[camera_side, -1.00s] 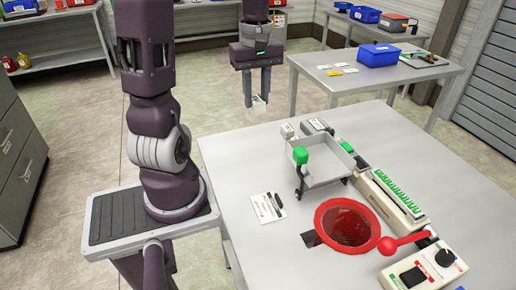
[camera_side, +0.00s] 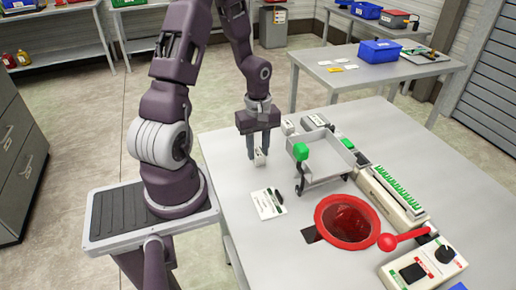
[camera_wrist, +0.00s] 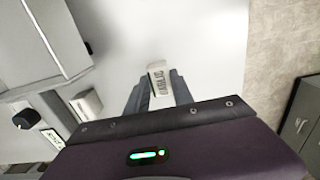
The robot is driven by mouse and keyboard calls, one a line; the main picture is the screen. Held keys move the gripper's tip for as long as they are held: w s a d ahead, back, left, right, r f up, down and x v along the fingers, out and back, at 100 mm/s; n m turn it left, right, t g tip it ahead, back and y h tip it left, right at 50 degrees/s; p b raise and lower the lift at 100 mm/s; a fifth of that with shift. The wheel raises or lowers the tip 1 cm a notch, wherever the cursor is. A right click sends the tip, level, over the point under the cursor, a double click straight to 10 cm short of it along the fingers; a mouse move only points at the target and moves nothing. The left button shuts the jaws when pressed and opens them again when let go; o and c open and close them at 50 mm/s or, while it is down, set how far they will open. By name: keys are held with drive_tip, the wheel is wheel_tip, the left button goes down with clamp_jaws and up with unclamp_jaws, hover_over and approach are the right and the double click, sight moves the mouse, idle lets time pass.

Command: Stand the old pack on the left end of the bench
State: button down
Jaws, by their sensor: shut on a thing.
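My gripper (camera_side: 256,152) is shut on the old pack (camera_side: 261,158), a small white block. The pack is upright between the fingertips, low over the left part of the pale grey bench (camera_side: 222,150). I cannot tell whether its base touches the bench. In the wrist view the old pack (camera_wrist: 158,80) shows between the two fingers, with dark lettering on its face.
To the right of the gripper are a small pale block (camera_side: 287,127), a grey tray (camera_side: 325,158) and a green knob (camera_side: 301,151). A white card (camera_side: 268,204) lies nearer, left of a red-rimmed funnel (camera_side: 347,222). The bench around the pack is clear.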

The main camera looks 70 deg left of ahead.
sight(258, 152)
drive_tip(key=shift+f, duration=0.1)
drive_tip(key=c, duration=1.1)
unclamp_jaws()
wheel_tip(258, 152, up, 12)
drive_tip(key=s+d+r+m+t, duration=0.2)
drive_tip(key=s+d+r+m, duration=0.2)
drive_tip(key=d+m, duration=0.5)
drive_tip(key=s+d+r+m+t, duration=0.3)
drive_tip(key=s+d+r+m, duration=0.2)
drive_tip(key=d+r+m, duration=0.4)
drive_tip(key=shift+d+t, duration=0.3)
drive_tip(key=shift+d, duration=0.65)
